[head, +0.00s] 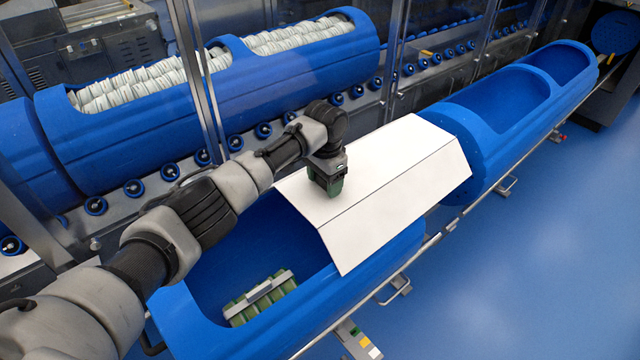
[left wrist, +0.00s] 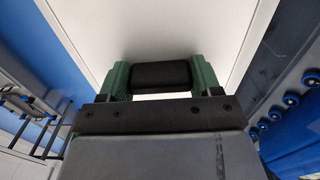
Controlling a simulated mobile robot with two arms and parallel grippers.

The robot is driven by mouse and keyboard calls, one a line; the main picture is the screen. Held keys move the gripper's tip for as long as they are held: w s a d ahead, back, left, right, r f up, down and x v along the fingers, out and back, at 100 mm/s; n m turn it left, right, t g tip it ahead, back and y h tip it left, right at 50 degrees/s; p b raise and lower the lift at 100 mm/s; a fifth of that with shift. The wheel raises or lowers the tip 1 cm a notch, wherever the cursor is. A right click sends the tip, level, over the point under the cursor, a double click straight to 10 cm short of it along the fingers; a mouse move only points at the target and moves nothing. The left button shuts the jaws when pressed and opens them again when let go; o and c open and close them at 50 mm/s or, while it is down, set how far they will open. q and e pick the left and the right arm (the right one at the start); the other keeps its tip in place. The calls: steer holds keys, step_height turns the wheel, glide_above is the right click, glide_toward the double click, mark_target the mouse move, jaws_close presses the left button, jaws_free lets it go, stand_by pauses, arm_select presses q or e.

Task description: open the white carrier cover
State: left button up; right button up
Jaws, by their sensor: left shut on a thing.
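The white carrier cover (head: 395,175) is a folded white panel on the near blue tub carrier (head: 375,285). It lies over the right part of this carrier, and the left part of the opening is uncovered. The cover fills the middle of the left wrist view (left wrist: 150,28). My left gripper (head: 329,186) is at the cover's left part, with its green fingers pointing down. In the left wrist view its two fingers (left wrist: 161,82) are on either side of a black handle (left wrist: 161,74) and shut on it. My right gripper is not in view.
Green and grey packs (head: 262,298) lie inside the uncovered part of the near carrier. An open empty blue carrier (head: 480,150) adjoins at the right. A blue carrier full of white pieces (head: 130,140) stands behind metal posts. Blue floor (head: 540,260) is clear at right.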

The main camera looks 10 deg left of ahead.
arm_select(q)
steer(key=shift+w+d+r, duration=0.1)
steer(key=shift+w+d, duration=0.05)
steer(key=o, duration=1.1)
steer(key=shift+o, duration=0.9)
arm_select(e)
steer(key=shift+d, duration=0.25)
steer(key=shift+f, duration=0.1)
arm_select(q)
step_height(320, 180, up, 9)
steer(key=shift+r+b, duration=0.1)
steer(key=shift+b, duration=1.1)
steer(key=shift+r, duration=0.8)
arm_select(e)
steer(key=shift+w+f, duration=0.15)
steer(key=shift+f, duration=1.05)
arm_select(q)
steer(key=shift+f, duration=0.1)
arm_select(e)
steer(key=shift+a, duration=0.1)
